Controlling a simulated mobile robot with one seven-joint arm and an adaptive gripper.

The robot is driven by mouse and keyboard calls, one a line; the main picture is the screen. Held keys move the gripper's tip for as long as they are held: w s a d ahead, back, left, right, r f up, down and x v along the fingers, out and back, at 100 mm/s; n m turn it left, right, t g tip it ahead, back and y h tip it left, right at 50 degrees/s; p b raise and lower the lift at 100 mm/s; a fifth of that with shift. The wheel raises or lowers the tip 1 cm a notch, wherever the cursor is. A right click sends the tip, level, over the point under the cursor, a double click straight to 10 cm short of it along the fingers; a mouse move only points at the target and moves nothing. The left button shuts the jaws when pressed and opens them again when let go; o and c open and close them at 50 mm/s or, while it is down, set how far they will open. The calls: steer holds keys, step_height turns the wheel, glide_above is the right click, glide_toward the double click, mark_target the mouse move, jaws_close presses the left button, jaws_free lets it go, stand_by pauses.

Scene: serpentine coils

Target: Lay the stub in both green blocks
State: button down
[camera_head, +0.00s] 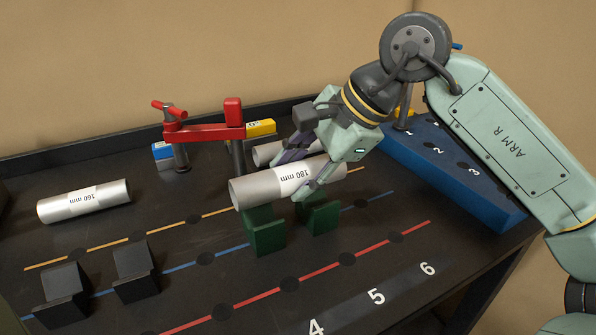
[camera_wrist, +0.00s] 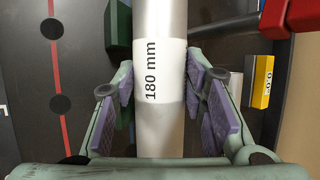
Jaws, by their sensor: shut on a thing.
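The stub (camera_head: 285,183) is a pale metal cylinder with a white "180 mm" label. It also fills the middle of the wrist view (camera_wrist: 160,125). My gripper (camera_head: 299,173) is shut on it, one finger on each side near its label. The stub lies level over two green blocks, a nearer-left one (camera_head: 266,235) and one to the right (camera_head: 321,218). In the wrist view, one green block (camera_wrist: 118,25) shows left of the stub. The stub hides the block tops, so I cannot tell whether it touches them.
A "160 mm" cylinder (camera_head: 84,201) lies at left, behind two black blocks (camera_head: 62,292) (camera_head: 135,270). A red clamp (camera_head: 205,132) stands behind the stub, near another cylinder (camera_head: 266,153) and a yellow block (camera_head: 261,127). A blue numbered rack (camera_head: 455,180) stands at right.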

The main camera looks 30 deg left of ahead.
steer(key=shift+f, duration=0.1)
steer(key=shift+f+b, duration=1.15)
steer(key=shift+f, duration=0.05)
steer(key=shift+f, duration=0.2)
steer(key=shift+f+b, duration=0.45)
steer(key=shift+b, duration=0.15)
steer(key=c, duration=0.9)
jaws_free()
